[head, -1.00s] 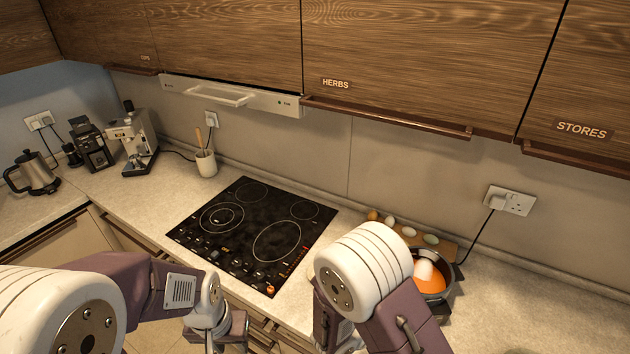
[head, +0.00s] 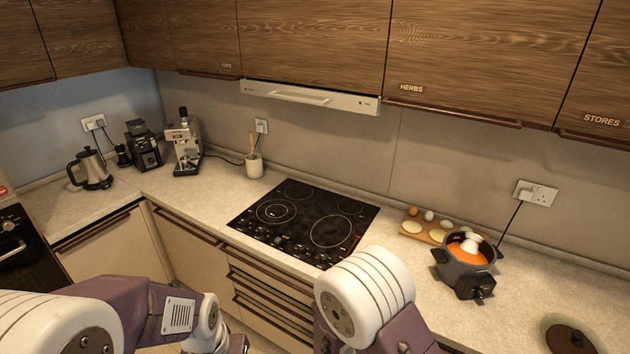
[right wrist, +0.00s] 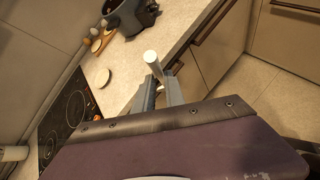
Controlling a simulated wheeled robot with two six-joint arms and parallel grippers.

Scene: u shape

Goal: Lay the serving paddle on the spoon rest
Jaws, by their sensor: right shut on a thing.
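In the right wrist view my right gripper (right wrist: 160,90) is shut on a pale rod with a round end, which I take to be the handle of the serving paddle (right wrist: 151,57). The rest of the paddle is hidden. A small pale round piece (right wrist: 103,77) lies on the counter between the hob and the egg board; it may be the spoon rest, but I cannot tell for sure. In the head view my right arm hides its own gripper. My left arm comes in at lower left, and its fingertips are out of view.
A dark pot of orange liquid (head: 467,275) with a white thing in it stands on the counter. Behind it is a board with eggs (head: 428,234). The black hob (head: 300,223) lies left of it. A dark round lid-like thing (head: 569,338) is at lower right.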

